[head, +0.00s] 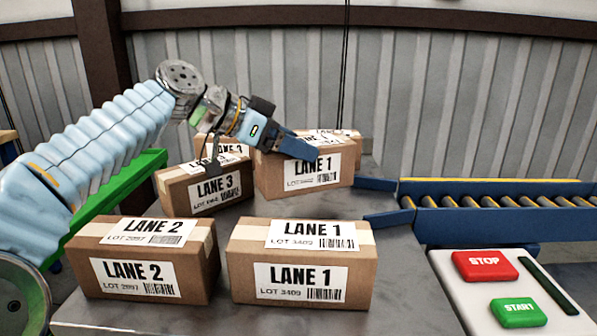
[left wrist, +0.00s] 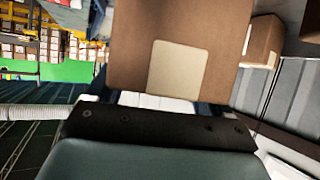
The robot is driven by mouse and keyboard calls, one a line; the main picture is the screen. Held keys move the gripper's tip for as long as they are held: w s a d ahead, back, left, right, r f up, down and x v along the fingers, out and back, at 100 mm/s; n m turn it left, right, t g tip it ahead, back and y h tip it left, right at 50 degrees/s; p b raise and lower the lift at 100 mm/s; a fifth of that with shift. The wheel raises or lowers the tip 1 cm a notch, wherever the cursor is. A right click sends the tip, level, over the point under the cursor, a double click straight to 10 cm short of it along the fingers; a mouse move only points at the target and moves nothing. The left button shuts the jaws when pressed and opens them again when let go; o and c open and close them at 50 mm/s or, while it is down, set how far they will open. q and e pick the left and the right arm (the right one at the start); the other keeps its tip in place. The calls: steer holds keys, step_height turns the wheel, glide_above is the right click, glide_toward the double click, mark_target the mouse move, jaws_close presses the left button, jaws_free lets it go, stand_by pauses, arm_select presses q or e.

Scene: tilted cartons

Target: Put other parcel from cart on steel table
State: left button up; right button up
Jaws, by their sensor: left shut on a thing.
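My left gripper (head: 290,143) is shut on a brown LANE 1 parcel (head: 268,180) at the back of the steel table (head: 385,260). One blue finger lies across the parcel's upper front; the other finger is hidden. In the left wrist view the held parcel (left wrist: 130,45) fills the space ahead of the fingers, showing a pale square patch. Whether it touches the table is unclear. A LANE 3 parcel (head: 178,193) stands just left of it. In front are a LANE 2 parcel (head: 205,290) and another LANE 1 parcel (head: 240,290). My right gripper is not in view.
A blue roller conveyor (head: 500,215) with guide rails meets the table's right side. A panel with a red STOP button (head: 485,266) and green START button (head: 518,313) stands front right. A green frame (head: 125,185) lies behind my left arm. Bare table shows right of the parcels.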

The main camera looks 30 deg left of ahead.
mark_target(299, 165)
arm_select(q)
steer(key=shift+w+d+f, duration=0.15)
steer(key=shift+d+f, duration=0.05)
steer(key=shift+f, duration=0.1)
steer(key=f, duration=0.3)
steer(key=shift+w+d+f+b, duration=0.15)
steer(key=shift+w+d+b, duration=0.15)
steer(key=shift+b, duration=0.05)
steer(key=shift+f, duration=0.3)
